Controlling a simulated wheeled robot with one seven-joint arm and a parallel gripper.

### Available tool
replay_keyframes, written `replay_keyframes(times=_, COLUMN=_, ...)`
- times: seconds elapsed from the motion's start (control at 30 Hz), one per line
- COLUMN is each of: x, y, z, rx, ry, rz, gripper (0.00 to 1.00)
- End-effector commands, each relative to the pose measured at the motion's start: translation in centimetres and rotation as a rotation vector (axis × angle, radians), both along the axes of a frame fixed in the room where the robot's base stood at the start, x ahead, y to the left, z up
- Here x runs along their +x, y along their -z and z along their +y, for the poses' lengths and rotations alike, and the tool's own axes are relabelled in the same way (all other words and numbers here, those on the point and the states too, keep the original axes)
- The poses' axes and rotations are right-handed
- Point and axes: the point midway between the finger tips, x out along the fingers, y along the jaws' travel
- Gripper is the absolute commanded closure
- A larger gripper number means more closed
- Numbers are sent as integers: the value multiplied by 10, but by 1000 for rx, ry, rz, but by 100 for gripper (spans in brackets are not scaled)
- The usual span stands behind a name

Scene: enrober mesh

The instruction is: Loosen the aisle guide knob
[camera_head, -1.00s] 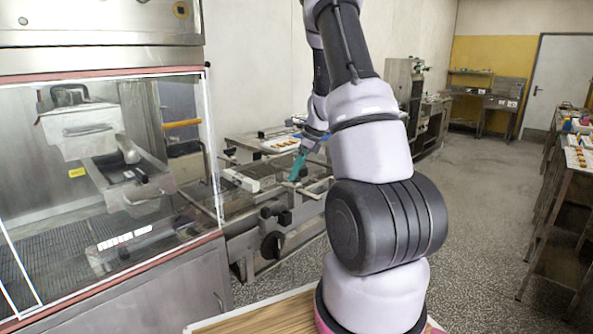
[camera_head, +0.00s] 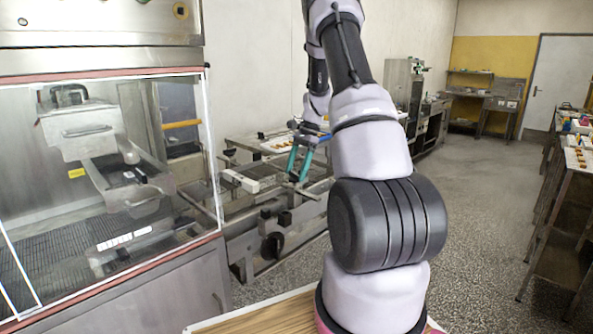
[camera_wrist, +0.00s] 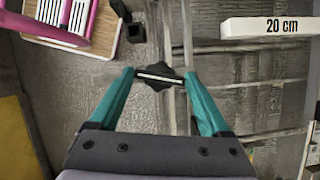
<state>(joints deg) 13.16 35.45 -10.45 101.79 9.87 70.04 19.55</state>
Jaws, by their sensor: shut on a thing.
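The aisle guide knob (camera_wrist: 158,76) is a dark, lobed knob with a pale bar across its top. In the wrist view it lies between the two teal fingertips of my gripper (camera_wrist: 161,75), which are shut on it from left and right. In the head view my gripper (camera_head: 299,163) points down at the conveyor frame (camera_head: 240,208) beside the glazed machine. Both teal fingers show there, but the knob is too small to make out between them.
A white bar marked "20 cm" (camera_wrist: 272,27) lies right of the knob. A black handwheel (camera_head: 272,246) sits low on the conveyor's front. A tray with small pieces (camera_head: 278,144) stands behind my gripper. The glass enclosure (camera_head: 110,180) is at left; open floor lies right.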

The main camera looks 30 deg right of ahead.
Motion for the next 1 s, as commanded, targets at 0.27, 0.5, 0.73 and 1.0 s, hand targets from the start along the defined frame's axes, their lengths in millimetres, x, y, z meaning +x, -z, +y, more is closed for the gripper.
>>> replay_keyframes(times=0.27, x=1, y=0, z=1, rx=0, ry=-93, rz=-1, gripper=75)
replay_keyframes(times=0.5, x=1, y=0, z=1, rx=1, ry=-122, rz=0, gripper=75)
replay_keyframes(times=0.73, x=1, y=0, z=1, rx=1, ry=-138, rz=0, gripper=75)
replay_keyframes(times=1.0, x=1, y=0, z=1, rx=1, ry=-146, rz=0, gripper=75)
